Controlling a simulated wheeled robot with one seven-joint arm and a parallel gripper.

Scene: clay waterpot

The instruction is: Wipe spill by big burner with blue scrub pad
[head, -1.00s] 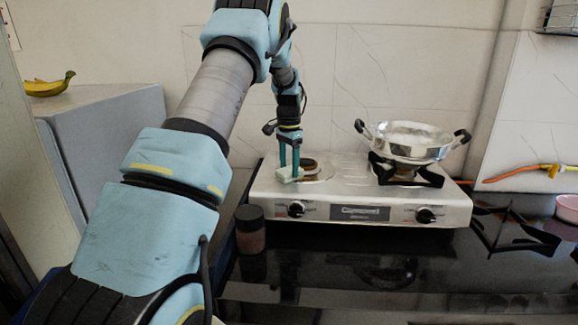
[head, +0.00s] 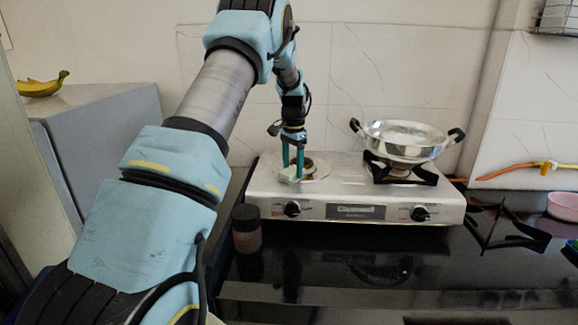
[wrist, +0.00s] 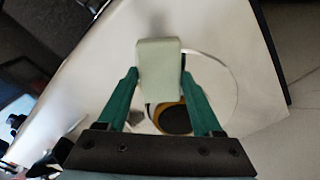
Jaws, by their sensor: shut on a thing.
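My gripper (head: 293,178) is shut on a small pale, greenish-white pad (head: 289,174), low over the left burner area of the stove. The pad also shows in the wrist view (wrist: 158,68), held between the two green fingers, its free end sticking out past the tips. The left burner (head: 309,165) is partly behind the fingers. In the wrist view its dark centre with a tan rim (wrist: 175,118) lies between the fingers, inside a round outline. A small grey patch (wrist: 137,117) shows beside it; I cannot tell if it is the spill. Whether the pad touches the stove is unclear.
The steel stove (head: 360,203) stands on a glossy black counter (head: 350,275). A silver two-handled pan (head: 405,140) sits on the right burner. A dark jar (head: 247,229) stands at the stove's front left. A black pan stand (head: 508,229) and pink bowl (head: 563,205) are at right.

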